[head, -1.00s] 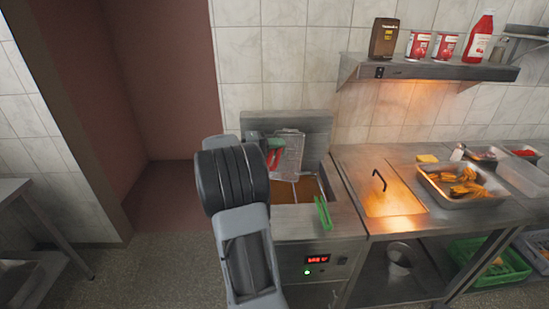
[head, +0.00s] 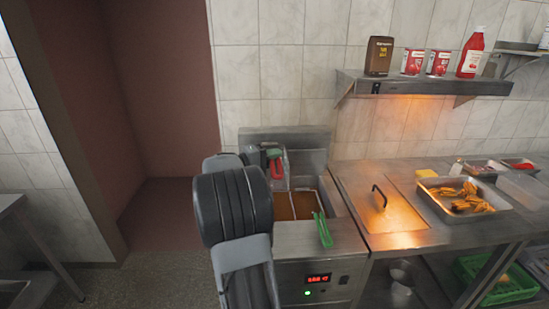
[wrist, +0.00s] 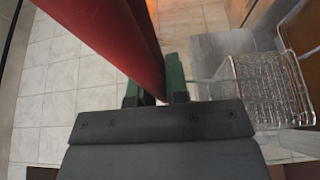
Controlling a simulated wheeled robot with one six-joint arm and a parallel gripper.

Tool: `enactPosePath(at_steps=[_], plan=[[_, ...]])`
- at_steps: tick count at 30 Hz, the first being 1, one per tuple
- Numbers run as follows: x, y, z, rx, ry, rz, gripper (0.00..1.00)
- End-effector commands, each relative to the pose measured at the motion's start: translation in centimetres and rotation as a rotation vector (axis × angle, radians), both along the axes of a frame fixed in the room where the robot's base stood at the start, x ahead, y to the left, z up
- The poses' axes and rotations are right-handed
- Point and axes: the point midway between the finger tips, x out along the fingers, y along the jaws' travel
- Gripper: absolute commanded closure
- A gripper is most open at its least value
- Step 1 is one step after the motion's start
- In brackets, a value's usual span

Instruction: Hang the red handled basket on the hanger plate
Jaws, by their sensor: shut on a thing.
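The red handle of the basket (head: 276,167) shows at my gripper (head: 268,156), above the fryer's left side in the head view. In the wrist view my gripper (wrist: 156,90) is shut on the red handle (wrist: 110,35), and the wire basket (wrist: 262,90) extends to the right. In the head view only a thin edge of the basket shows; I cannot tell whether it touches anything. The upright steel hanger plate (head: 312,142) stands at the back of the fryer, partly hidden behind my gripper.
The fryer (head: 318,258) has brown oil (head: 303,205) in its wells. A green handle (head: 323,230) sticks out over its front. To the right are a lidded counter (head: 385,215) and a food tray (head: 455,210). A shelf (head: 430,82) with bottles and tins hangs above.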

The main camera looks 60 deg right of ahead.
Motion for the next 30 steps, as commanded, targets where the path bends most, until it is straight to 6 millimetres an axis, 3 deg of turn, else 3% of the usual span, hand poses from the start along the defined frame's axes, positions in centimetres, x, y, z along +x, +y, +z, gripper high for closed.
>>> enactPosePath(at_steps=[2,4,15,30], plan=[[0.3,-0.5,0.3,-0.002,-0.001,-0.001,1.00],[0.3,-0.5,-0.8,-0.002,-0.002,0.000,1.00],[0.4,-0.5,-2.6,-0.004,-0.002,0.000,1.00],[0.4,-0.6,-3.1,-0.004,-0.002,0.000,1.00]])
